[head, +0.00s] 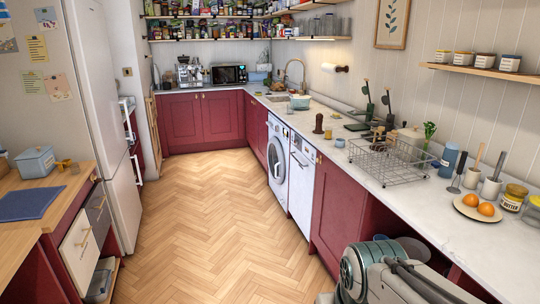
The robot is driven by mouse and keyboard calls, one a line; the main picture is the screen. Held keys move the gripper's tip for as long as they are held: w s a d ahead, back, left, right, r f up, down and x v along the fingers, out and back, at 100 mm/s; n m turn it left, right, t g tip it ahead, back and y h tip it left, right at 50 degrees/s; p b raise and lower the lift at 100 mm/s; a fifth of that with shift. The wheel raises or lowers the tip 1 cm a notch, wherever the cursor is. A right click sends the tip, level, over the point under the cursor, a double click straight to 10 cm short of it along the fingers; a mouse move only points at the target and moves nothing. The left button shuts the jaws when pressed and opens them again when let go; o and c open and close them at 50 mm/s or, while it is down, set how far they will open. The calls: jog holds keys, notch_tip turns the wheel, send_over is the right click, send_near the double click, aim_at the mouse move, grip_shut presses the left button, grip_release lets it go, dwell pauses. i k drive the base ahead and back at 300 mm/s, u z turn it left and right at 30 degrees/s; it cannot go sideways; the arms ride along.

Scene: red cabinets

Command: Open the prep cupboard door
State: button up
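No label shows which door is the prep cupboard door. The nearest red door (335,215) is under the right counter, just right of the white front-panelled appliance, and looks shut. A small brass handle (318,158) seems to sit near its upper left edge. Other red doors (182,120) stand shut at the far end, and one more (257,125) is left of the washing machine. Part of my arm shows at the bottom right, in front of the right counter. My gripper's fingers are not visible.
The wooden floor (205,215) is clear between the two sides. A washing machine (278,155) and a white appliance (301,180) line the right. A fridge (105,110) and a wooden-topped drawer unit (78,245) stand left. A wire rack (388,165) sits on the counter (420,222).

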aim_at(339, 198)
jog(key=i, duration=3.15)
jog(key=u, duration=0.3)
